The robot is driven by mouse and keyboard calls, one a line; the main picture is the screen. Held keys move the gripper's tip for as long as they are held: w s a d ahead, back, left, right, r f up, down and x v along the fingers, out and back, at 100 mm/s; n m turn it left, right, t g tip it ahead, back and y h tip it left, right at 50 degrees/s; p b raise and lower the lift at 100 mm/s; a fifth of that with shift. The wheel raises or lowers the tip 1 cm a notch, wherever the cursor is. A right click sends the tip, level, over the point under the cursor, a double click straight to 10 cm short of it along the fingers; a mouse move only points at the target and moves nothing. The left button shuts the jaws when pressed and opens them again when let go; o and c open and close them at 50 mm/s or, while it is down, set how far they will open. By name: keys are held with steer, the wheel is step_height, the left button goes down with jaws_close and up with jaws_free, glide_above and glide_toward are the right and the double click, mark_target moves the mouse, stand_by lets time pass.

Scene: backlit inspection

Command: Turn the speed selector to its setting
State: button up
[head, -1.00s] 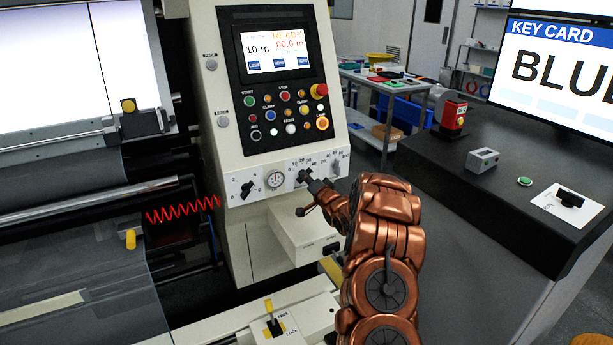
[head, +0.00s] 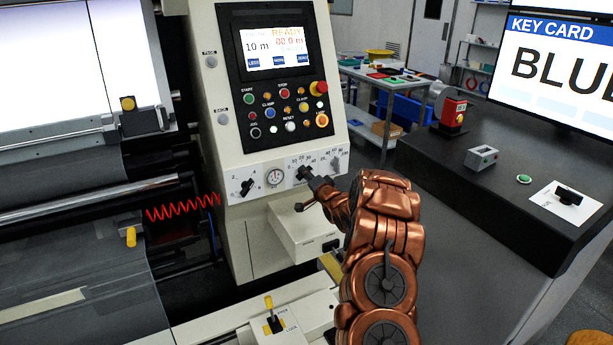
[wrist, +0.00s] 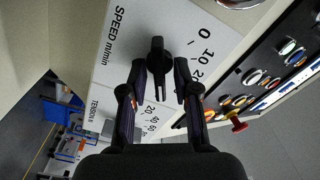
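The speed selector is a black bar-shaped knob on the pale lower strip of the machine's control panel (head: 275,105). In the wrist view the selector (wrist: 158,55) stands between my gripper's fingers, its bar running roughly up and down the picture. The printed label "SPEED m/min" and a scale with 0, 10 and 20 show beside it. My gripper (wrist: 160,72) is open around the knob, with a small gap visible on each side. In the head view my gripper (head: 308,176) is at the strip and largely covers the selector. Its pointer setting cannot be read clearly.
Another black knob (head: 246,187) and a round gauge (head: 275,177) lie left of the selector; a grey knob (head: 336,165) is to its right. A pale box (head: 300,225) juts out below. The screen (head: 278,48) reads READY. A dark counter (head: 490,185) stands at right.

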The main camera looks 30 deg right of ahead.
stand_by(0.3)
steer(key=shift+s+a, duration=0.2)
steer(key=shift+s, duration=1.8)
steer(key=shift+s+a, duration=0.15)
steer(key=shift+s, duration=1.85)
steer(key=shift+s+a, duration=0.2)
steer(key=shift+s, duration=1.8)
steer(key=s+a+r+n+g, duration=0.1)
steer(key=s+a+n+g, duration=0.3)
steer(key=a, duration=0.4)
steer(key=s+a+r+n+g, duration=0.1)
steer(key=s+a+n+g, duration=0.2)
steer(key=s+a+g, duration=0.35)
steer(key=s+a+r+n+g, duration=0.1)
steer(key=s+a, duration=0.5)
steer(key=s, duration=0.6)
steer(key=s+a+r+n+g+y, duration=0.1)
steer(key=s+a+n+g, duration=0.2)
steer(key=s, duration=1)
steer(key=s+a+r+n+g, duration=0.2)
steer(key=s+a+g, duration=0.3)
steer(key=s+a, duration=0.4)
steer(key=shift+s+a+y, duration=0.1)
steer(key=shift+s+y, duration=0.2)
steer(key=shift+s, duration=1.35)
